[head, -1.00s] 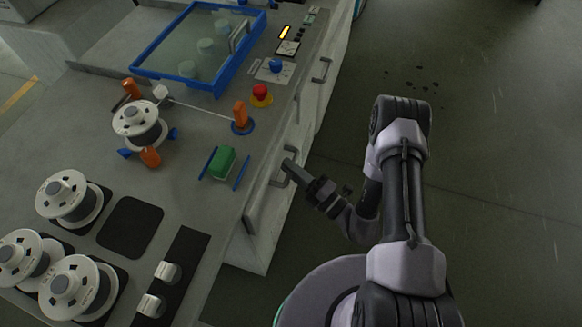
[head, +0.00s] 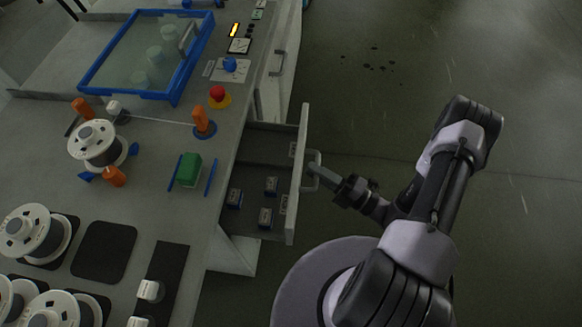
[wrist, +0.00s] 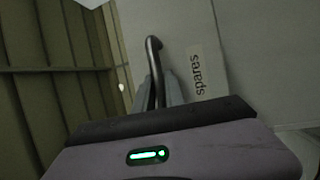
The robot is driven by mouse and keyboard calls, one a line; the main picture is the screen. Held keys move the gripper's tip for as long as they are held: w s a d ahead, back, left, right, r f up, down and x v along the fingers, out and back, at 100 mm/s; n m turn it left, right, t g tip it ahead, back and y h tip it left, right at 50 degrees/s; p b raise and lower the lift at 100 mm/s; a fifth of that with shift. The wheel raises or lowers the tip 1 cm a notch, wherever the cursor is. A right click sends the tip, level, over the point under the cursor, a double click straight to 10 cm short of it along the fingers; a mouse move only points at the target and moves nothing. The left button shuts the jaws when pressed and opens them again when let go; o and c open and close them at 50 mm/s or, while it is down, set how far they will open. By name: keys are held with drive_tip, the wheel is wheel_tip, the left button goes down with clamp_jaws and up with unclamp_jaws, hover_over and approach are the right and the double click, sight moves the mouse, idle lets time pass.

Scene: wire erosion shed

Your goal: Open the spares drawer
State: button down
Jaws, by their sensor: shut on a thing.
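The spares drawer (head: 300,155) stands pulled out from the front of the grey bench, with its inside showing. Several small dark boxes (head: 266,216) lie in it. My gripper (head: 312,172) is shut on the drawer's handle (head: 292,165) at the outer face of the drawer front. In the wrist view the curved handle (wrist: 154,62) runs down between my fingers (wrist: 165,92), beside a label reading "spares" (wrist: 204,72). The fingertips are partly hidden by the wrist body in the wrist view.
The bench top (head: 150,215) carries white spools (head: 36,232), a green block (head: 188,169), a red stop button (head: 218,95) and a blue-framed glass cover (head: 150,50). Another handle (head: 279,62) is on the bench front farther back.

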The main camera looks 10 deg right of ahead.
drive_tip(key=s+d, duration=0.2)
drive_tip(key=d, duration=0.4)
drive_tip(key=shift+s+d, duration=0.15)
drive_tip(key=shift+d, duration=0.05)
drive_tip(key=c, duration=1.4)
unclamp_jaws()
drive_tip(key=p+v, duration=0.1)
drive_tip(key=v, duration=1.6)
drive_tip(key=shift+d, duration=0.15)
drive_tip(key=shift+s, duration=0.1)
